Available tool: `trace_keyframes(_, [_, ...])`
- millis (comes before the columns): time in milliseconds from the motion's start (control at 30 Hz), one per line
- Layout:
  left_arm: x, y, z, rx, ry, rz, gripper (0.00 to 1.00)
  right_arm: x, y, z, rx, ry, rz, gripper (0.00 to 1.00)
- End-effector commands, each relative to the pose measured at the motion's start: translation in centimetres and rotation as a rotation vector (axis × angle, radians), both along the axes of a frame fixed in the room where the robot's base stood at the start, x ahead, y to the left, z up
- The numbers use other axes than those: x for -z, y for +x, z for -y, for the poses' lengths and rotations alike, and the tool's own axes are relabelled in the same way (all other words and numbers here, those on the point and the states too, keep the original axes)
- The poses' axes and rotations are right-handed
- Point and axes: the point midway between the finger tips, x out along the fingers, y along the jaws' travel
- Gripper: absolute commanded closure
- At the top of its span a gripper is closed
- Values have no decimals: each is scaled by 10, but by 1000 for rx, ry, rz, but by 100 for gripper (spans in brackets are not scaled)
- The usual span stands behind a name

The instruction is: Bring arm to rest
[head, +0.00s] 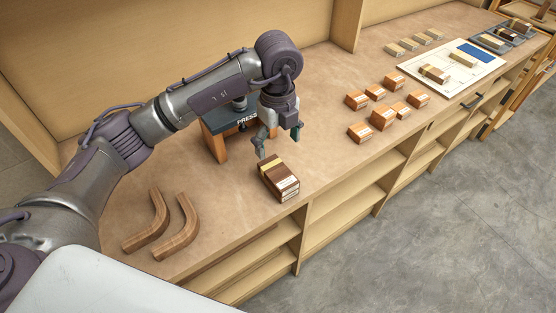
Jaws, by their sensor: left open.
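My left arm comes in from the left and reaches over the workbench (235,214). My left gripper (277,148) points down and is open, with nothing visible between its fingers. It is just behind and above a striped brown block (280,178) with a pale label, which lies near the bench's front edge. I cannot tell whether a fingertip touches the block. A dark press (218,123) marked "PRESS" with orange-brown legs stands behind the gripper and is partly hidden by my arm. My right gripper is not in view.
Two bent wooden pieces (179,228) lie at the left front. Several orange-brown blocks (383,115) stand mid-bench. Several pale blocks (411,44) are behind them. A white board (462,85) with a blue patch and a dark tray (510,42) are at the far right.

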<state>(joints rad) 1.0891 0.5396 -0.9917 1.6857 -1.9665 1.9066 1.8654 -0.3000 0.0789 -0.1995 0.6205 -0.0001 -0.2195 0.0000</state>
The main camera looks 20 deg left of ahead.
Motion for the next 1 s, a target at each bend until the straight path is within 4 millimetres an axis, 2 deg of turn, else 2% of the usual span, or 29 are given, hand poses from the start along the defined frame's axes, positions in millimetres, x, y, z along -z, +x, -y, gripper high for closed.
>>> trace_keyframes(100, [-14, 1, 0, 1, -1, 2, 15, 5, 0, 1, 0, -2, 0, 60])
trace_keyframes(267, [-22, 0, 0, 1, -1, 0, 15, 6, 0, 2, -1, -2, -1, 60])
trace_keyframes(1000, [-22, 0, 0, 1, -1, -1, 15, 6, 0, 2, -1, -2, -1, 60])
